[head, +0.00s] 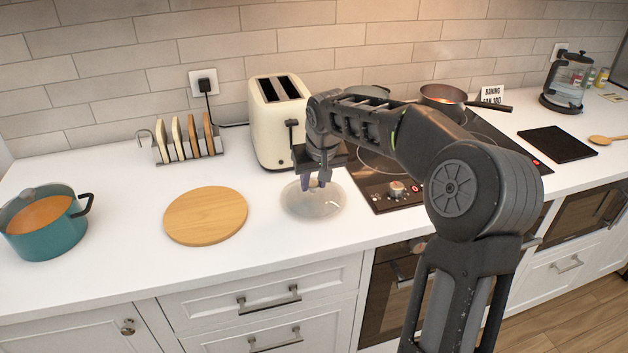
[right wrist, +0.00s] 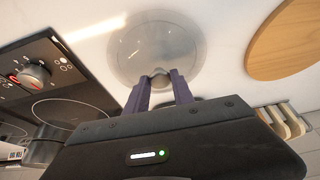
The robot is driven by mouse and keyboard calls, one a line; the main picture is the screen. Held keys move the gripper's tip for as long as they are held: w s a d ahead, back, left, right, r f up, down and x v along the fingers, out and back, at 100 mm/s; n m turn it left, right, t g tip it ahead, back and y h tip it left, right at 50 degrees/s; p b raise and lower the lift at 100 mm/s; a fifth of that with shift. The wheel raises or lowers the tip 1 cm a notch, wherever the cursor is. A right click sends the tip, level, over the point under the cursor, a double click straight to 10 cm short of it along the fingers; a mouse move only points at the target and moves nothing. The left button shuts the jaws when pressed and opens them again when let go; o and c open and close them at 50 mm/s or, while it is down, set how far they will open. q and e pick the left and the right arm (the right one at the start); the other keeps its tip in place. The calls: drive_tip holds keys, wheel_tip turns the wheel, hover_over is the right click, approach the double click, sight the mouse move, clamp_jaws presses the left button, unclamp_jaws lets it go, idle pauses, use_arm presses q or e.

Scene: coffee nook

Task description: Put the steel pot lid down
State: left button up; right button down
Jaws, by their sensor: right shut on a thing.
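The steel pot lid (head: 313,203) is a round, pale grey, shiny disc over the white counter, between the round wooden board and the cooktop. It also shows in the right wrist view (right wrist: 155,40). My right gripper (head: 315,182) points down at the lid's middle. In the right wrist view its two fingers (right wrist: 160,85) are shut on the lid's knob. The lid looks level and very close to the counter; I cannot tell whether it touches it. My left gripper is not in view.
A round wooden board (head: 206,216) lies left of the lid, and a teal pot (head: 45,232) stands farther left. A cream toaster (head: 272,128) and a toast rack (head: 187,143) stand behind. The black cooktop (head: 376,190) is close on the right. Bare counter lies in front.

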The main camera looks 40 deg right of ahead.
drive_tip(key=c, duration=1.1)
unclamp_jaws()
drive_tip(key=shift+f, duration=0.1)
drive_tip(key=shift+r, duration=0.25)
drive_tip(key=shift+s+r, duration=0.1)
drive_tip(key=shift+r, duration=0.2)
drive_tip(key=v, duration=1.1)
drive_tip(key=shift+a+r, duration=0.1)
drive_tip(key=shift+r, duration=0.05)
